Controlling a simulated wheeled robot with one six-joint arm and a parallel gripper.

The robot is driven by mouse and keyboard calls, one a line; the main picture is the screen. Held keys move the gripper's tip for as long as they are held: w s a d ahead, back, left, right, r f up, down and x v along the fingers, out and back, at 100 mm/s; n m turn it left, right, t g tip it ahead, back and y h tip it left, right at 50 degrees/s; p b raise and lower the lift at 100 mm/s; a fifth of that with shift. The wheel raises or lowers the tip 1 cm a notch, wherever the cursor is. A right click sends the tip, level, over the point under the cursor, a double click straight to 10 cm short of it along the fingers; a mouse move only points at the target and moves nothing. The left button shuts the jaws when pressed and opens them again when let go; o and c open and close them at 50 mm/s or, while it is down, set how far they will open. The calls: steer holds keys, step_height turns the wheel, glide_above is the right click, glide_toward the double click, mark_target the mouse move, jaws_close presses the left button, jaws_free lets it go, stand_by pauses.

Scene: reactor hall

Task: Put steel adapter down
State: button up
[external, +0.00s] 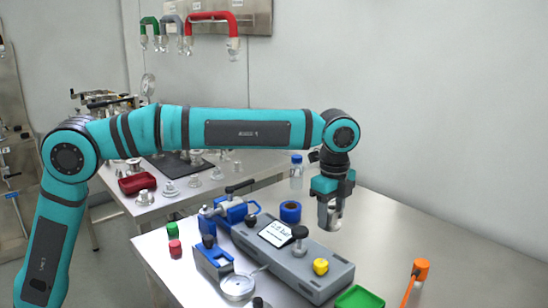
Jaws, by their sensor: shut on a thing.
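My gripper (331,200) points down over the right part of the steel table, behind the grey fixture. It is shut on a shiny metal piece, the steel adapter (331,219), which shows below the fingers. The fingers partly hide the adapter. I cannot tell whether its lower end touches the table or hangs just above it.
A blue ring (290,211) and a clear blue-capped bottle (297,172) stand left of my gripper. The grey fixture (285,258) with knobs lies in front. A green tray (359,298) and orange-handled tool (417,277) are nearer. The table (420,230) is bare to the right.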

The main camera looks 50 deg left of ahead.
mark_target(330, 226)
steer(key=shift+f, duration=1.9)
steer(key=shift+f, duration=0.1)
steer(key=o, duration=1.1)
step_height(330, 226, up, 12)
steer(key=shift+r, duration=0.1)
steer(key=shift+a, duration=0.1)
